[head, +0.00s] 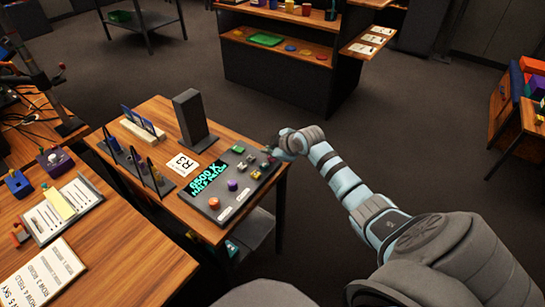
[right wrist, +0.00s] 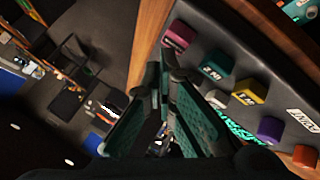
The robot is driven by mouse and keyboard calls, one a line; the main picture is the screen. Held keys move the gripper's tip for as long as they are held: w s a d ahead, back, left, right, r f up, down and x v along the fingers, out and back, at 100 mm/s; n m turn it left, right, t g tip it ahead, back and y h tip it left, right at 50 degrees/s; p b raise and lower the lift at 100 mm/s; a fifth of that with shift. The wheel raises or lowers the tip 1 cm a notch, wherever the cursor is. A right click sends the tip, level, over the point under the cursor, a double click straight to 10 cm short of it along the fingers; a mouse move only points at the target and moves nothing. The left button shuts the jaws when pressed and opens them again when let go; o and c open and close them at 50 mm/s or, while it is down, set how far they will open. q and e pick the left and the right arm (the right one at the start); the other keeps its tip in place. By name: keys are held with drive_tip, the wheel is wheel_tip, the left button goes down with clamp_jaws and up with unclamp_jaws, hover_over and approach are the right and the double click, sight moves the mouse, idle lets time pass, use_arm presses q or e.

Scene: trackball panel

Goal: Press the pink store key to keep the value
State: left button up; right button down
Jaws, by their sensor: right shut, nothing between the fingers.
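The dark sloped panel (head: 222,212) stands on a wooden table, with a lit cyan readout of "6500 K" and a second line. The pink key (right wrist: 180,35) is at the panel's upper left in the right wrist view, near the wooden edge. In the head view I cannot make it out clearly beside my gripper. My right gripper (head: 272,150) is at the panel's far right corner. Its fingers (right wrist: 167,72) are shut and empty, appearing just below and left of the pink key. I cannot tell any contact. My left gripper is not in view.
Close to the pink key are a teal key (right wrist: 217,65), a white key (right wrist: 217,97) and a yellow key (right wrist: 250,92). A purple key (right wrist: 270,130) and an orange key (right wrist: 306,157) lie farther along. A dark upright block (head: 190,117) stands behind the panel.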

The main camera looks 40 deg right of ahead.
sight(271, 158)
drive_tip(key=shift+f+b, duration=0.3)
drive_tip(key=shift+f, duration=0.3)
idle(0.6)
drive_tip(key=shift+r, duration=0.1)
drive_tip(key=shift+r+p, duration=0.85)
drive_tip(key=shift+p, duration=0.15)
wheel_tip(271, 158, up, 5)
drive_tip(key=p, duration=0.5)
drive_tip(key=shift+r, duration=0.1)
idle(0.4)
